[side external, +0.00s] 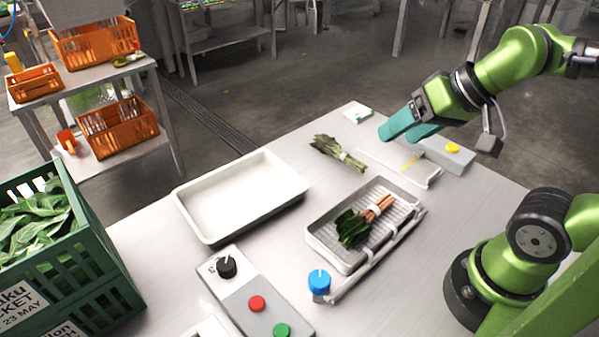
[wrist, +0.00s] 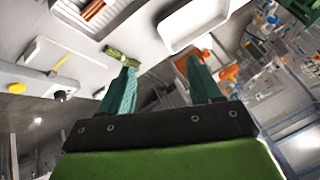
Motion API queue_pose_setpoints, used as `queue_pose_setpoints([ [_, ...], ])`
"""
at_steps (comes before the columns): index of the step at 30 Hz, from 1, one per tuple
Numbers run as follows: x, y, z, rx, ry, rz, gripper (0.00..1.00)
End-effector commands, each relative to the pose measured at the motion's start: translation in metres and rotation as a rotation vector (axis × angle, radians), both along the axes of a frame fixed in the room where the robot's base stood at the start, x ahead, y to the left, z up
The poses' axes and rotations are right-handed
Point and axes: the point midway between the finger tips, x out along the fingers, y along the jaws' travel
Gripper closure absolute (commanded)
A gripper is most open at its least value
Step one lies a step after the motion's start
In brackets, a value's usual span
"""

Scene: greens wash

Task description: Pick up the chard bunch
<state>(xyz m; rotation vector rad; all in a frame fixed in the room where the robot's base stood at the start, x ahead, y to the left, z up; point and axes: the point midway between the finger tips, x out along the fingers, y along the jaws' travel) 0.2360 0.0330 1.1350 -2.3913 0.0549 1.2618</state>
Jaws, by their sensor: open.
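A bunch with dark green leaves and orange-pink stems (side external: 365,218), which looks like chard, lies in a ribbed grey-white tray (side external: 318,238). Its stems (wrist: 97,9) show at the top edge of the wrist view. Another green bunch with pale, banded stems (side external: 338,152) lies on the bare table behind that tray; it also shows in the wrist view (wrist: 123,57). My gripper (side external: 398,133) has teal fingers and is above the table's far right part, to the right of both bunches. In the wrist view my gripper (wrist: 161,82) is open with nothing between its fingers.
An empty white basin (side external: 240,195) stands left of the ribbed tray. A control box with knobs (side external: 258,300) is at the front. A grey box with a yellow button (side external: 447,154) is near my gripper. A green crate of leaves (side external: 80,255) stands left. Orange crates (side external: 95,43) are on a rack.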

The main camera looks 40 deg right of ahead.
Motion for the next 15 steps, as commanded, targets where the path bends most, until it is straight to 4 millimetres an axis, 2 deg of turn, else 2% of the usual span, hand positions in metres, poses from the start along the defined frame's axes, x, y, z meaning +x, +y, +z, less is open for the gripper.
queue_pose_setpoints([
  [5,0.000,0.002,-0.002,0.000,0.011,0.006,0.36],
  [10,0.013,0.006,-0.020,-0.003,0.129,0.018,0.36],
  [13,0.025,0.008,-0.036,0.045,0.297,-0.115,0.36],
  [15,0.033,0.008,-0.048,0.084,0.428,-0.286,0.36],
])
